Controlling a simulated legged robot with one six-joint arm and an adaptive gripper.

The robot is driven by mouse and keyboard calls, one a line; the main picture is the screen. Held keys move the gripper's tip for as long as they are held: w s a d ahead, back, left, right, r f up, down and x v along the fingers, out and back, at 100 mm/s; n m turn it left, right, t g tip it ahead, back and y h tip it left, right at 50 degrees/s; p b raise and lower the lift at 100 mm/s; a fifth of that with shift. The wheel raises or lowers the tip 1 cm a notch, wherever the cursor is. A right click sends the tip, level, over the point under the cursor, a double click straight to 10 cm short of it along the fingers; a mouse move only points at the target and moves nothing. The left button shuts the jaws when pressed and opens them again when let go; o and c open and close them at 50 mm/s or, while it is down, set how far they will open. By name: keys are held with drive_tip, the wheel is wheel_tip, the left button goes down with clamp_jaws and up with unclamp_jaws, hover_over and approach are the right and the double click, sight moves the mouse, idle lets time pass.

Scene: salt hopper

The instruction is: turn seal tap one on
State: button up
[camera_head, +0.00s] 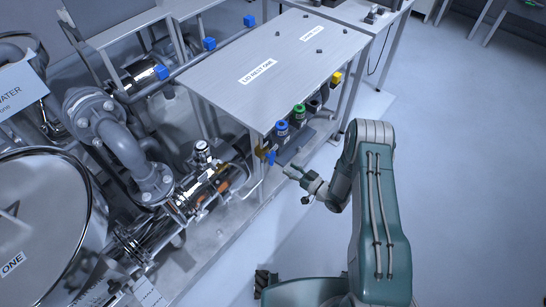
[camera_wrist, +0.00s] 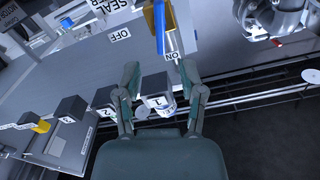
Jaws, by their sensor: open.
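A tap with a blue lever (camera_wrist: 160,28) and a brass-coloured body shows at the top of the wrist view, beside a partly cut-off SEAL label (camera_wrist: 108,5). An OFF label (camera_wrist: 119,33) lies to its left and an ON label (camera_wrist: 172,56) close to the lever's lower end. The lever's exact setting is hard to tell. In the head view a blue lever (camera_head: 270,156) shows small at the bench's front corner. My gripper (camera_wrist: 160,68) is open and empty, its fingertips just short of the lever, apart from it. In the head view my gripper (camera_head: 296,174) is right of the tap.
Black blocks with numbers, one marked 1 (camera_wrist: 155,88), lie near my fingers. A blue-topped knob (camera_head: 281,127) and a green-topped knob (camera_head: 299,111) stand along the bench (camera_head: 235,90) edge. Metal pipework (camera_head: 120,145) fills the left. The floor (camera_head: 440,160) right is clear.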

sight(273, 157)
drive_tip(key=x, duration=0.8)
drive_tip(key=shift+w+a, duration=0.25)
drive_tip(key=shift+a, duration=0.05)
clamp_jaws()
